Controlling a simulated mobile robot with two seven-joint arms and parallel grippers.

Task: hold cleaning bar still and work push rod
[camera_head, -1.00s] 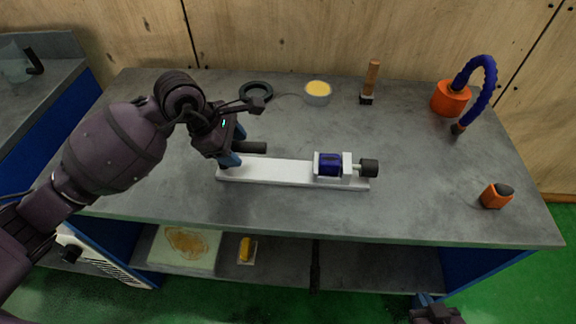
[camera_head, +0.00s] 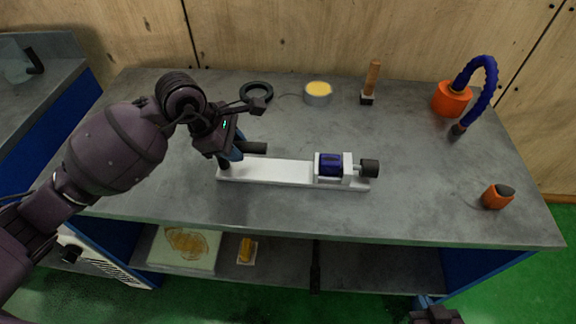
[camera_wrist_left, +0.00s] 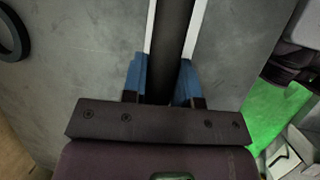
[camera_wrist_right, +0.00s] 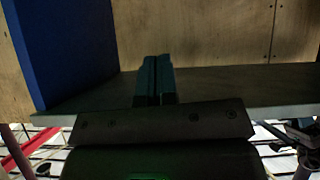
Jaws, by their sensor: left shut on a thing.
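A long white base (camera_head: 275,172) lies on the grey workbench, with a dark bar (camera_head: 255,148) near its left end. My left gripper (camera_head: 231,160) is over that end. In the left wrist view its blue fingers (camera_wrist_left: 163,88) are shut on the dark bar (camera_wrist_left: 174,35), which runs out above the white base; I take it for the cleaning bar. At the base's right end a blue cylinder (camera_head: 330,164) sits in a white bracket, with a dark knob (camera_head: 369,168) beyond it, perhaps the push rod's end. My right gripper (camera_wrist_right: 154,78) is shut and empty, low before the bench.
Behind stand a black ring (camera_head: 256,91), a yellow-topped tin (camera_head: 318,93), a wooden-handled brush (camera_head: 372,82) and an orange base with blue hose (camera_head: 449,99).

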